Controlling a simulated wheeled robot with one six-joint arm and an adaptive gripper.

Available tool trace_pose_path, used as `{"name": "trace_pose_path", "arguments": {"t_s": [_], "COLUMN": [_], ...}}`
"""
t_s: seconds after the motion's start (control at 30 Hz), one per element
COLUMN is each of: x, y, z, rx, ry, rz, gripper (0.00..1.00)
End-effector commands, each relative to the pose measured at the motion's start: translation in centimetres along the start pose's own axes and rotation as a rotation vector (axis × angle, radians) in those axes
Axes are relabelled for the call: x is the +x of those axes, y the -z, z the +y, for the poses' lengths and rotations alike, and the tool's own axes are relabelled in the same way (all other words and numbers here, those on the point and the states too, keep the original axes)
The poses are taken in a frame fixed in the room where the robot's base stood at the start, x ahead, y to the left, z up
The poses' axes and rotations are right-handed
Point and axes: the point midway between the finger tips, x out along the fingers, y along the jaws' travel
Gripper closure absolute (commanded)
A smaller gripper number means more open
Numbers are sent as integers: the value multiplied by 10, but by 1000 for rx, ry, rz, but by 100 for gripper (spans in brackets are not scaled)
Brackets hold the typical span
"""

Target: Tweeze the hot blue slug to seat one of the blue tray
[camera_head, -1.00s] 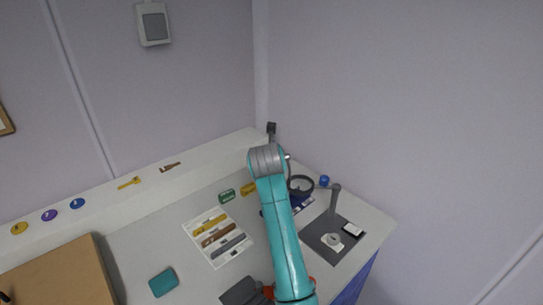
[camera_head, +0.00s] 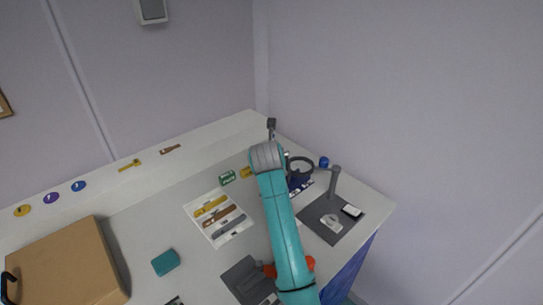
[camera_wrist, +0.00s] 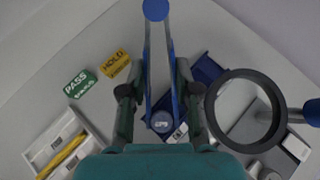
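In the wrist view my gripper (camera_wrist: 160,92) has its two dark fingers on either side of long blue-grey tweezers (camera_wrist: 148,65). The tweezer legs run up the picture to a round blue slug (camera_wrist: 155,10), which appears to sit between their tips. The navy blue tray (camera_wrist: 207,69) lies below on the bench, partly hidden by the tweezers and fingers. A blue disc with a pale marking (camera_wrist: 161,121) shows between the legs; I cannot tell whether it is part of the tray.
A round magnifier (camera_wrist: 246,111) stands beside the tray at the right. Green PASS (camera_wrist: 80,83) and yellow HOLD (camera_wrist: 115,63) blocks lie at the left. A white tool tray (camera_head: 233,229), a grey-based stand (camera_head: 333,190) and a cardboard box (camera_head: 62,262) occupy the bench.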

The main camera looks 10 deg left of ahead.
Motion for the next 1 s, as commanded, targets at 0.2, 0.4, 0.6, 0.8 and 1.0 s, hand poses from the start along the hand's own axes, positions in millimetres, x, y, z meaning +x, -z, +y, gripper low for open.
{"name": "trace_pose_path", "arguments": {"t_s": [0.2,0.4,0.6,0.8,1.0], "x": [0,0,-7,-22,-37], "y": [0,0,-11,-32,-52], "z": [0,0,0,0,-1], "rx": [0,0,1,0,1], "ry": [0,0,-1,-1,-1], "rz": [-1,-1,-3,-3,-3], "gripper": [72,72,72,72,72]}}
